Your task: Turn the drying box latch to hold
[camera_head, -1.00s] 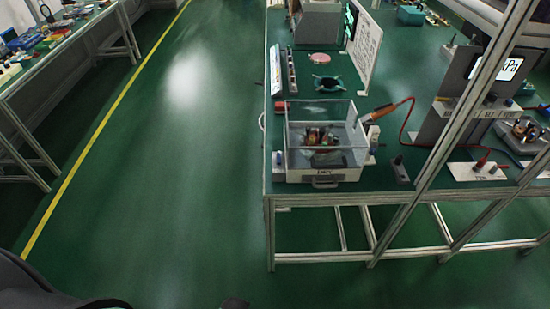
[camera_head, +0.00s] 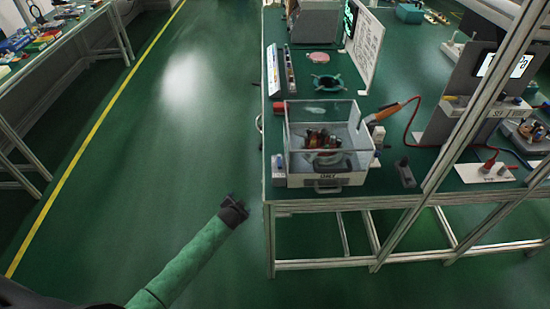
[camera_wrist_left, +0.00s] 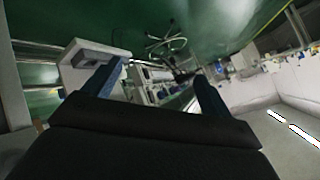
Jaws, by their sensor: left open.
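The drying box (camera_head: 330,180) stands at the front left corner of the green table in the head view. It has clear walls and a pale base with a dark label and a grey front handle. Dark and copper-coloured parts sit inside. I cannot make out which small part is the latch or how it is turned. My left gripper (camera_head: 234,207) is over the floor, left of the table's front corner and apart from the box. In the left wrist view its two fingers (camera_wrist_left: 152,85) are spread with nothing between them. My right gripper is not in view.
A red cable (camera_head: 404,125) runs behind to the right. A metal frame post (camera_head: 455,150) slants across the right side. The floor (camera_head: 180,150) left of the table is clear.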

